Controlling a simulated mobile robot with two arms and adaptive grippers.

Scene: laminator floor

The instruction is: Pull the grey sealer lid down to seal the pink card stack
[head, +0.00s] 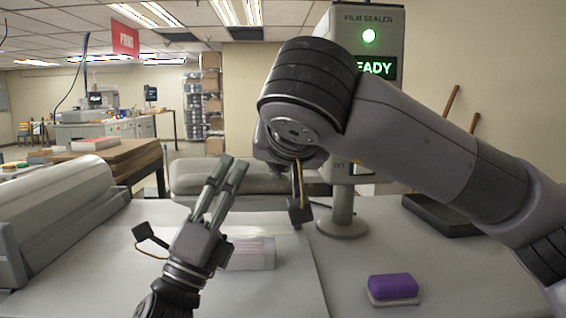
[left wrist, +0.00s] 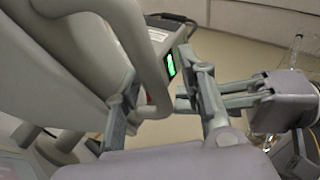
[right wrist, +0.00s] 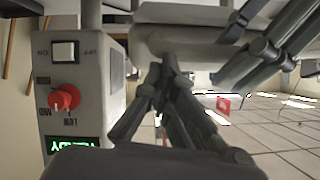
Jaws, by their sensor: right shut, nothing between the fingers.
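The grey sealer lid (head: 190,178) is raised at the back of the table in the head view. Its curved grey bar (left wrist: 143,55) shows in the left wrist view. The pink card stack (head: 255,252) lies flat on the table, partly hidden by my left gripper (head: 233,176). That gripper points up toward the lid with its fingers apart. In the left wrist view the bar appears between the fingers (left wrist: 165,105); contact cannot be told. My right gripper (right wrist: 166,62) is shut and empty near the lid, mostly hidden behind its own arm in the head view.
The film sealer column (head: 385,35) shows a green light and READY; its red knob (right wrist: 65,97) faces my right wrist camera. A purple block on a grey base (head: 393,287) sits front right. A black tray (head: 440,215) lies behind. A roller machine (head: 60,220) stands left.

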